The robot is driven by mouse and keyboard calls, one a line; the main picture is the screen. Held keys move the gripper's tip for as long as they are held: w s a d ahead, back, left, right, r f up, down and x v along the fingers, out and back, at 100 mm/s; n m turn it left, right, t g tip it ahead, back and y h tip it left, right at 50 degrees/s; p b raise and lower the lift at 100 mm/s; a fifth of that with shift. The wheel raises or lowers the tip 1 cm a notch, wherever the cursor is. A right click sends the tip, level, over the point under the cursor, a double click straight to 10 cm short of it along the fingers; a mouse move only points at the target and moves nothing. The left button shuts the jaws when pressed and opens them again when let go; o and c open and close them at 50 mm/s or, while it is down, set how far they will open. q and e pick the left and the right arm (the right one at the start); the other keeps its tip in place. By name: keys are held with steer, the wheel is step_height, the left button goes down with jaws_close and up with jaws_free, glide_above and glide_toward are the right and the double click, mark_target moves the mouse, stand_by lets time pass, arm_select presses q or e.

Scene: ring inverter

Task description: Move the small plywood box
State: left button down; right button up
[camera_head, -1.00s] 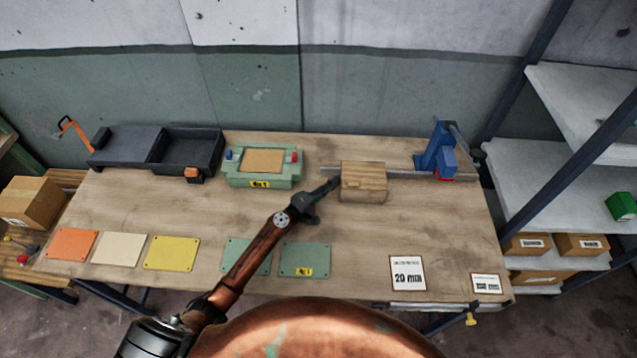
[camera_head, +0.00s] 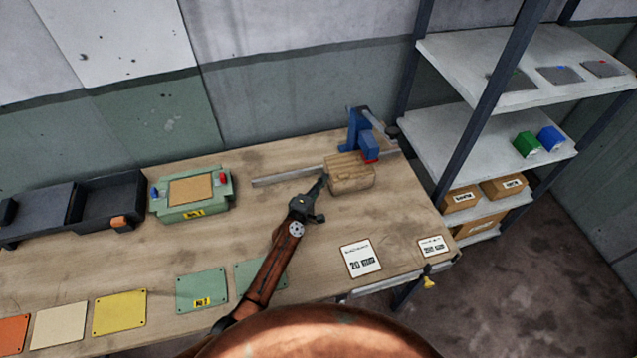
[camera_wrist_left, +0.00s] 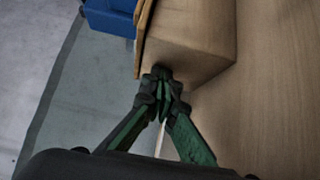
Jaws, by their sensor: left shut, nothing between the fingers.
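The small plywood box (camera_head: 351,177) stands on the workbench, close in front of the blue clamp (camera_head: 361,132) and by the metal rail (camera_head: 285,176). My left gripper (camera_head: 322,184) is shut and empty, its fingertips at the box's left side. In the left wrist view, the shut fingertips (camera_wrist_left: 163,82) are against or very close to the side of the box (camera_wrist_left: 196,42); I cannot tell if they touch. The blue clamp (camera_wrist_left: 110,16) shows beyond the box there. My right gripper is not in view.
A green fixture (camera_head: 190,194) and a black tray (camera_head: 109,203) stand to the left. Coloured plates and a "20 mm" card (camera_head: 360,258) lie along the front. A shelf rack (camera_head: 440,85) stands right of the workbench (camera_head: 310,245). Bare wood lies in front of the box.

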arm_select(q)
steer(key=shift+w+d, duration=0.1)
steer(key=shift+d, duration=0.2)
steer(key=shift+a, duration=0.15)
steer(key=shift+a+f, duration=0.1)
steer(key=shift+a, duration=0.15)
steer(key=a, duration=0.1)
steer(key=s+a, duration=0.1)
steer(key=a, duration=0.1)
steer(key=shift+s+a, duration=0.4)
steer(key=v, duration=0.9)
steer(key=shift+s, duration=0.1)
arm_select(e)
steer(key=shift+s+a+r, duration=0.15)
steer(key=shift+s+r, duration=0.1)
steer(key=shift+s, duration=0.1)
